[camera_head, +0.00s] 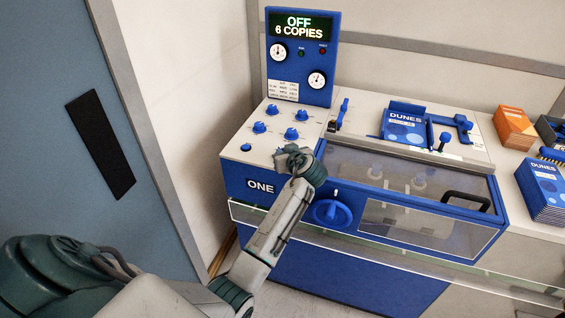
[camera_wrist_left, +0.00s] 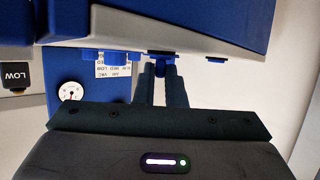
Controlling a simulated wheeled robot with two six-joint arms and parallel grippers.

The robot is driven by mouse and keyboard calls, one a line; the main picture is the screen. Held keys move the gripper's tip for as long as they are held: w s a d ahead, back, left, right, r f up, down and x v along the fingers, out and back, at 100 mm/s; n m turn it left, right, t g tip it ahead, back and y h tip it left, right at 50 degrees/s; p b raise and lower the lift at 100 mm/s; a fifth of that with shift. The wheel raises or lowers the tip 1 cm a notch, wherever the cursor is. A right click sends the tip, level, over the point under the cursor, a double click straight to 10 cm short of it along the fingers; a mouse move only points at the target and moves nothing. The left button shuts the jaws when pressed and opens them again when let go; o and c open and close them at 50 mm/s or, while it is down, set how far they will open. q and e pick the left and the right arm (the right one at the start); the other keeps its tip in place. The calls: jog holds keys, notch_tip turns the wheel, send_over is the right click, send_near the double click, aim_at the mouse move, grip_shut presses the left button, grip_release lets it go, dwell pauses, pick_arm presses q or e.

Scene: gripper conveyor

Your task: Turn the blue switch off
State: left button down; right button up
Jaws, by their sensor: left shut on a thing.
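The blue-and-white machine has a sloped white control panel (camera_head: 240,158) with several blue knobs (camera_head: 291,133). Above it, an upright blue display (camera_head: 303,26) reads "OFF" and "6 COPIES". My left gripper (camera_head: 284,156) is at the panel's front right corner and covers what it holds there. In the left wrist view the dark fingers (camera_wrist_left: 165,84) are shut on a small blue switch (camera_wrist_left: 164,69), of which only a little shows. Blue knobs (camera_wrist_left: 117,58) show left of the fingers. My right gripper is not in view.
A clear-lidded bay (camera_head: 400,180) with a black handle (camera_head: 467,200) lies right of my arm. A blue handwheel (camera_head: 332,212) is on the front. A clear rail (camera_head: 400,246) crosses the front. Blue booklets (camera_head: 541,190) and an orange stack (camera_head: 514,127) stand at right.

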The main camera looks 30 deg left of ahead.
pick_arm(q)
jog(key=shift+w+f+n+g+b, duration=0.1)
jog(key=shift+n+g+b, duration=0.3)
jog(key=shift+b, duration=0.15)
jog(key=c, duration=1.5)
grip_release()
jog(key=shift+d, duration=0.1)
